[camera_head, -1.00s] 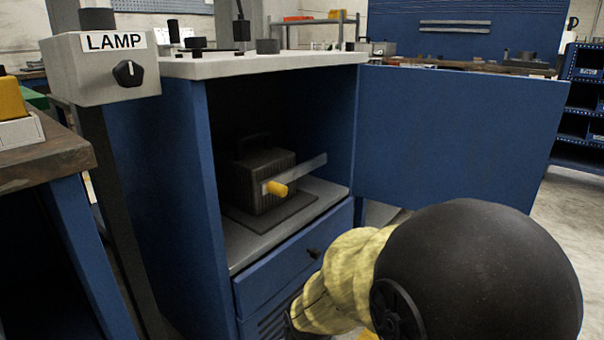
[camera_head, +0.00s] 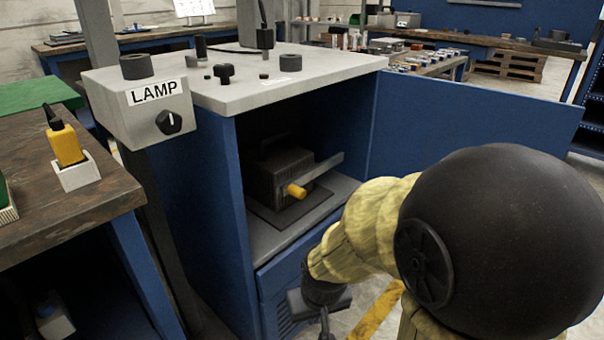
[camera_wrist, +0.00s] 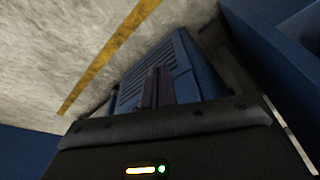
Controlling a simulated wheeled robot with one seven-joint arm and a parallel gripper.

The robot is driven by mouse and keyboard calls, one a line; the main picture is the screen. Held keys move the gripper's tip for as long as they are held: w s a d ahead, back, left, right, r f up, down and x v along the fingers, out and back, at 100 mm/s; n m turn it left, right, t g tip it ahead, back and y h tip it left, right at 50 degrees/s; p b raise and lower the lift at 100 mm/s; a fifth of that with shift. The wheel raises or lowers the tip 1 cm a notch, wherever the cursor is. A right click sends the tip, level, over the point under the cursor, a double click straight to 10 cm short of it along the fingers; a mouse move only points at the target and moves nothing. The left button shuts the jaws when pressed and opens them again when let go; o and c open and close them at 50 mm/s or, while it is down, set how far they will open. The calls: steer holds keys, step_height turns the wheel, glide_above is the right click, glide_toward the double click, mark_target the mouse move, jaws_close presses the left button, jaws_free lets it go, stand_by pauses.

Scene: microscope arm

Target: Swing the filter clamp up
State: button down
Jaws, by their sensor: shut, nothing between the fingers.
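The filter clamp (camera_head: 320,171) is a flat grey bar with a yellow grip (camera_head: 296,191). It lies across the front of a dark ribbed box (camera_head: 275,178) inside the open blue cabinet. The bar slopes slightly up to the right. My gripper (camera_head: 325,326) is low in the head view, in front of the cabinet and below the clamp, not touching it. In the wrist view its fingers (camera_wrist: 157,88) are together and empty, over a blue louvred panel and the floor. The clamp is not visible in the wrist view.
The cabinet door (camera_head: 460,125) stands open to the right. The grey cabinet top (camera_head: 300,85) overhangs the compartment. A grey LAMP box (camera_head: 140,110) with a knob is at the upper left.

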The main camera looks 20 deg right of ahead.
steer(key=w+p+v, duration=0.2)
steer(key=p+v, duration=0.7)
steer(key=v, duration=0.2)
steer(key=shift+w+r, duration=0.25)
steer(key=shift+r, duration=0.05)
steer(key=c, duration=2.1)
jaws_free()
